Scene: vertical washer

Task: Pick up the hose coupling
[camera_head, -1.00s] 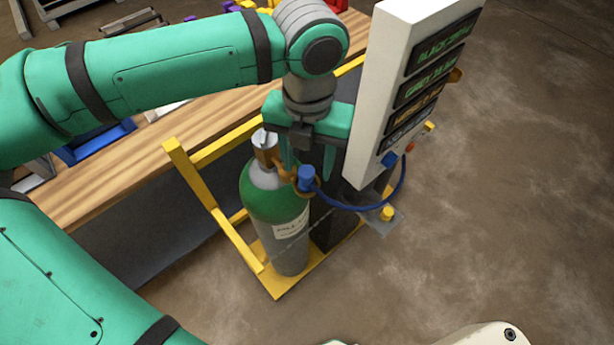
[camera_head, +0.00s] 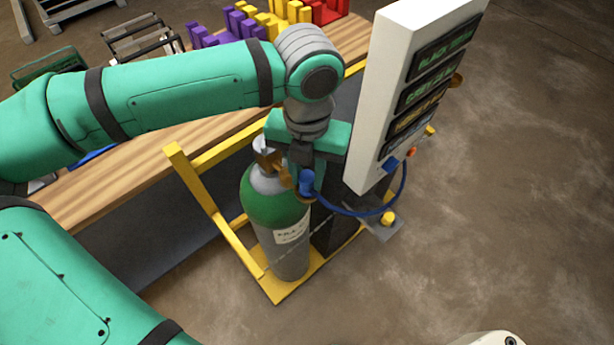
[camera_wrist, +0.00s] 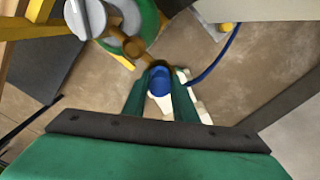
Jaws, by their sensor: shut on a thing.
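The blue hose coupling (camera_head: 307,183) sits at the end of the brass valve outlet (camera_head: 282,176) on top of the green and grey gas cylinder (camera_head: 277,215). A blue hose (camera_head: 345,212) runs from the coupling to the white panel box. My gripper (camera_head: 306,172) points down over the coupling and is shut on it. In the wrist view the blue coupling (camera_wrist: 160,80) sits between my two green fingers (camera_wrist: 160,100), with the brass outlet just beyond it. Whether the coupling is apart from the outlet is unclear.
A white panel box (camera_head: 415,85) with green and yellow displays stands close to the right of my gripper. A yellow frame (camera_head: 205,200) surrounds the cylinder. A wooden bench (camera_head: 110,195) with purple, yellow and red parts lies behind.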

